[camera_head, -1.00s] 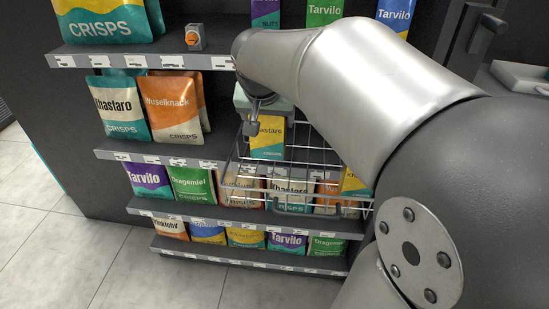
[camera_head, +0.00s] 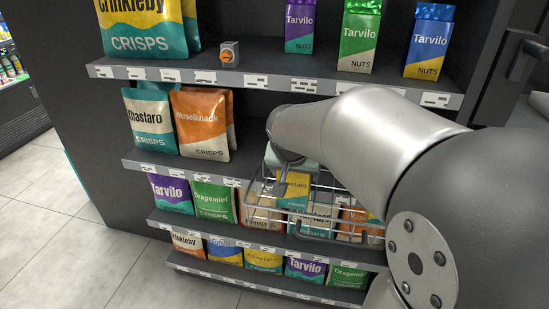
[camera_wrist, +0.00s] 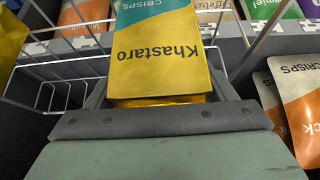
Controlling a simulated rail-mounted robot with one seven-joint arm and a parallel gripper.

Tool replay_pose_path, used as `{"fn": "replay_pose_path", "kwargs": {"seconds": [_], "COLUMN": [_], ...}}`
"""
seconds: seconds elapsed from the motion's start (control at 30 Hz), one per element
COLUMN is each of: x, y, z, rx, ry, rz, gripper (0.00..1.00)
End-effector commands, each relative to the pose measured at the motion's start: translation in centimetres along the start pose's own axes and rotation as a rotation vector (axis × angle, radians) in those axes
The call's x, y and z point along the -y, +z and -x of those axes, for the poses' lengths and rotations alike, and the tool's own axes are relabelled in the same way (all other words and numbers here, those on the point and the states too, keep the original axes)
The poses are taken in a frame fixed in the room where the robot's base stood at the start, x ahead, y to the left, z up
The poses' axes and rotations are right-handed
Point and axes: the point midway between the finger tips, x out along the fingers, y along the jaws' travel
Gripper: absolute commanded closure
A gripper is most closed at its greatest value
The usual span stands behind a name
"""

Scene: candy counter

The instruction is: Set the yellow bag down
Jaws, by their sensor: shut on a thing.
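The yellow bag (camera_head: 294,188) has a teal wavy bottom band and the name Khastaro. In the wrist view the bag (camera_wrist: 160,60) shows large, with its lettering upside down. My gripper (camera_wrist: 160,98) is shut on the bag's top end; in the head view my gripper (camera_head: 285,170) is partly hidden behind my arm. The bag hangs upright within the wire basket (camera_head: 262,214), its upper part above the rim. The basket's wires also show on both sides of the bag in the wrist view (camera_wrist: 45,72). I cannot tell whether the bag touches the basket floor.
A dark shelf unit stands behind the basket. An orange Muselknack bag (camera_head: 200,122) and a Khastaro bag (camera_head: 150,120) stand on the middle shelf. Nut bags (camera_head: 360,35) and a small orange-and-grey item (camera_head: 229,53) are above. Lower shelves hold several bags. Floor is clear at left.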

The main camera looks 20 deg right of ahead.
Motion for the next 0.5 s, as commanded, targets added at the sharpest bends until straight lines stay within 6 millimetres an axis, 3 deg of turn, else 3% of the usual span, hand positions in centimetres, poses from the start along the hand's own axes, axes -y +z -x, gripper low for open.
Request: {"fn": "replay_pose_path", "kwargs": {"seconds": [0.07,0.1,0.13,0.5], "x": [0.00,0.00,0.00,0.01], "y": [0.21,0.11,0.10,-0.16], "z": [-0.36,-0.19,-0.18,0.28], "rx": [0.000,0.000,0.000,0.000], "ry": [0.000,0.000,0.000,0.000], "rz": [0.000,0.000,0.000,0.000], "gripper": [0.46,0.12,0.04,0.01]}}
